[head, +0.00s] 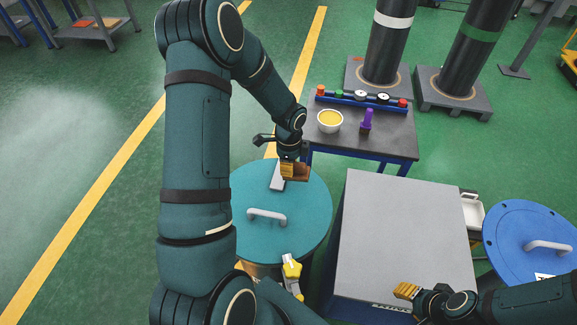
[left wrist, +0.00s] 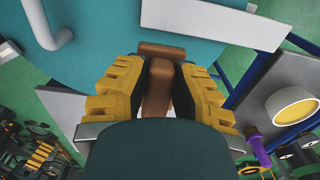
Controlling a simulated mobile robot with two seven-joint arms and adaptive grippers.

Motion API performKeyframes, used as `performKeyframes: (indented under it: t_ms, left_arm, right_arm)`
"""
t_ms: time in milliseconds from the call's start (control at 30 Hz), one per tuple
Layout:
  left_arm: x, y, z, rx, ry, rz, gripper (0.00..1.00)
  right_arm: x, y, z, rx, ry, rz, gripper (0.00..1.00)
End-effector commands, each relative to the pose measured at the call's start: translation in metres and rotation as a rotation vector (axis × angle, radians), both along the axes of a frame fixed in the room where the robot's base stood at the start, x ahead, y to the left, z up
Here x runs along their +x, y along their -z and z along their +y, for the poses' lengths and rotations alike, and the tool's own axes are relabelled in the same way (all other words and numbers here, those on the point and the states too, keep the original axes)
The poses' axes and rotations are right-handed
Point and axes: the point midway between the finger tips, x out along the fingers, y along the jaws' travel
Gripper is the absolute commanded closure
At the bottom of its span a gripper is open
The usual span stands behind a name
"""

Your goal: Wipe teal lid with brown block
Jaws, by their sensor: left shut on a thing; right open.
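My left gripper (head: 291,172) is over the lid's far edge, shut on the brown block (head: 301,173). In the left wrist view the brown block (left wrist: 160,85) sits between the yellow finger pads, with the teal lid (left wrist: 100,25) behind it. I cannot tell whether the block touches the lid. My right gripper (head: 407,291) is open and empty, over the front right of the grey box.
The grey box top (head: 400,230) is bare, right of the lid. Behind stands a table (head: 395,145) with a yellow-filled bowl (head: 330,121), a purple object (head: 367,121) and a rack of parts (head: 360,99). A blue lid (head: 535,230) is at right. A yellow-white part (head: 291,268) is near the teal lid's front edge.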

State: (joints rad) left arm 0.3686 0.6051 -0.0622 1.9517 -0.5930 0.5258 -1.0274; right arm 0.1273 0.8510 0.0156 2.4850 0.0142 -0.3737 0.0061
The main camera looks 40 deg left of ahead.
Motion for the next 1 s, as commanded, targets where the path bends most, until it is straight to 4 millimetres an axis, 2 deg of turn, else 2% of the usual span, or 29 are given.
performKeyframes:
  t_ms: [367, 767, 1000]
  left_arm:
    - [0.000, -0.004, 0.000, -0.001, 0.001, 0.000, 1.00]
    - [0.000, -0.034, 0.000, 0.000, 0.000, -0.001, 1.00]
    - [0.000, -0.033, 0.000, -0.001, 0.001, 0.000, 1.00]
  right_arm:
    - [0.000, -0.003, 0.000, 0.000, 0.000, 0.000, 0.53]
    - [0.000, -0.024, 0.000, 0.000, 0.000, 0.000, 0.53]
    - [0.000, -0.023, 0.000, 0.000, 0.000, 0.000, 0.53]
